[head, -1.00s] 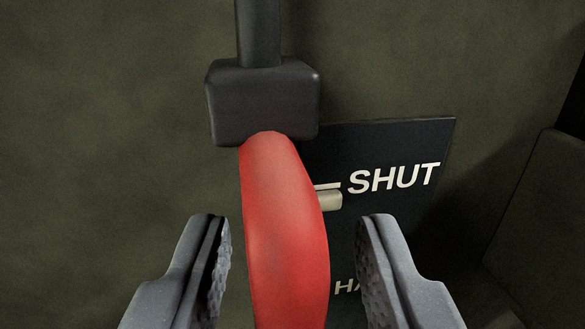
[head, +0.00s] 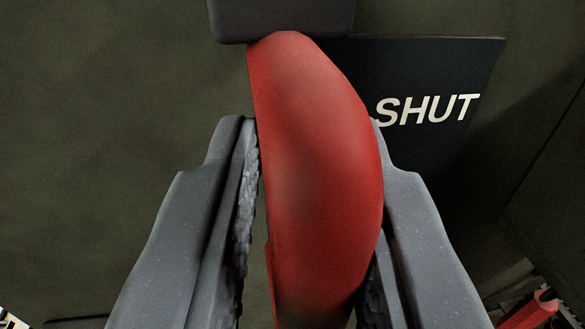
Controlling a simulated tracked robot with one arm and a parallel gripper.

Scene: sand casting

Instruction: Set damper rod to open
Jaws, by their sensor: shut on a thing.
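The damper rod's red handle (head: 315,170) fills the middle of the head view. It hangs below a dark block (head: 282,18) at the top edge. My gripper (head: 312,135) has one finger on each side of the red handle and is shut on it. A dark label plate (head: 455,75) behind and to the right reads "SHUT". The lower part of the plate and any other markings are hidden behind the handle and my right finger.
An olive-green wall (head: 120,120) stands behind the handle. A red item (head: 530,310) shows at the lower right corner, partly cut off. The space left of the handle is clear.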

